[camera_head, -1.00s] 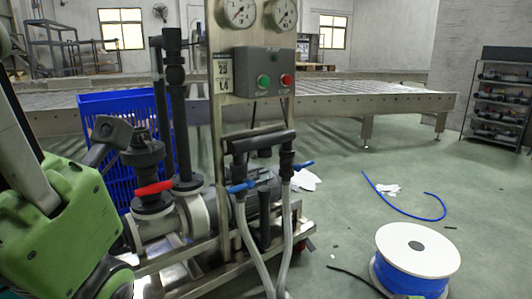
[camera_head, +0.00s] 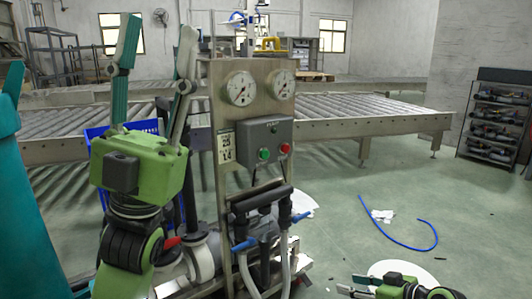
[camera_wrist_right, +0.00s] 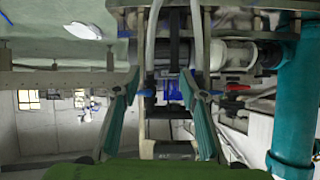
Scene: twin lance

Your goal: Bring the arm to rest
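My left gripper (camera_head: 158,48) points upward at the left of the head view, with its two fingers spread wide and nothing between them. It is in front of the pump stand and hides part of the pump and the blue crate (camera_head: 97,132). My right gripper (camera_head: 356,285) shows only partly at the bottom edge of the head view, in front of the spool. In the right wrist view its two fingers (camera_wrist_right: 162,88) stand apart with nothing gripped. The pump stand (camera_head: 265,200), seen beyond them, appears upside down there.
The stand carries two gauges (camera_head: 240,88) and a grey box (camera_head: 266,140) with green and red buttons. A white spool (camera_head: 396,268) is at the bottom right. A blue hose (camera_head: 405,241) lies on open floor. A roller conveyor (camera_head: 370,124) and a shelf (camera_head: 493,120) are behind.

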